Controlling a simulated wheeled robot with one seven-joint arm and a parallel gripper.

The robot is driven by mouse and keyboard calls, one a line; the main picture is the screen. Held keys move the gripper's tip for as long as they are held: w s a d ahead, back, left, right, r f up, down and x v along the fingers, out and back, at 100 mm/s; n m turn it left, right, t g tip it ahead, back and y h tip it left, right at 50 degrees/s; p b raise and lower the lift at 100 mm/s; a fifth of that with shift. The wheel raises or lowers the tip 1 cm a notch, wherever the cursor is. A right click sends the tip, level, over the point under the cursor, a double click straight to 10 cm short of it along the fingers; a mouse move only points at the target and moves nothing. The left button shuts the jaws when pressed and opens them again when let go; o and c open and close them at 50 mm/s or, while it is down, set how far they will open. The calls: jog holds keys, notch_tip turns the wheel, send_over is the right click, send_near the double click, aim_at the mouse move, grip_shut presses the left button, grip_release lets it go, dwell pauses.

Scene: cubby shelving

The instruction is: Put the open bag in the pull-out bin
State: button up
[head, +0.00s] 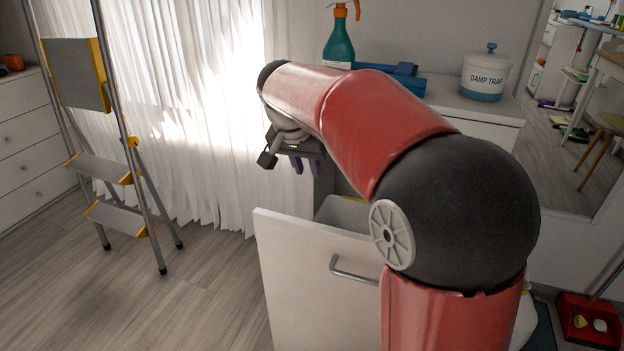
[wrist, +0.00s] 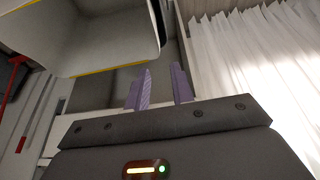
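The pull-out bin stands out from under the counter, with its white front panel (head: 300,285) and metal handle facing the room. Part of a grey bin (head: 345,212) shows behind the panel; my arm hides the rest. My gripper (head: 305,169) is above the bin's far left side, purple fingers pointing down. In the wrist view, the fingers (wrist: 161,82) are apart with nothing visible between them. A grey container with a yellow edge (wrist: 110,40), apparently the bin, is at upper left there. I cannot pick out an open bag in either view.
A green spray bottle (head: 340,42), a blue object (head: 408,82) and a white damp trap tub (head: 485,75) stand on the counter. A stepladder (head: 130,165) stands at left before white curtains (head: 195,120). A red dustpan (head: 590,318) lies at lower right. Floor at lower left is clear.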

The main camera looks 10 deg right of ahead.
jog(key=s+d+f+n+t+y, duration=0.1)
jog(key=s+f+n, duration=0.2)
jog(key=s, duration=1)
jog(key=s+d+f+n+t+y, duration=0.1)
jog(key=s+f+n, duration=0.2)
jog(key=s, duration=1.1)
jog(key=shift+s+f+n+y, duration=0.15)
jog(key=shift+s+n+y, duration=0.1)
jog(key=shift+n+y, duration=0.15)
jog(key=shift+c, duration=0.4)
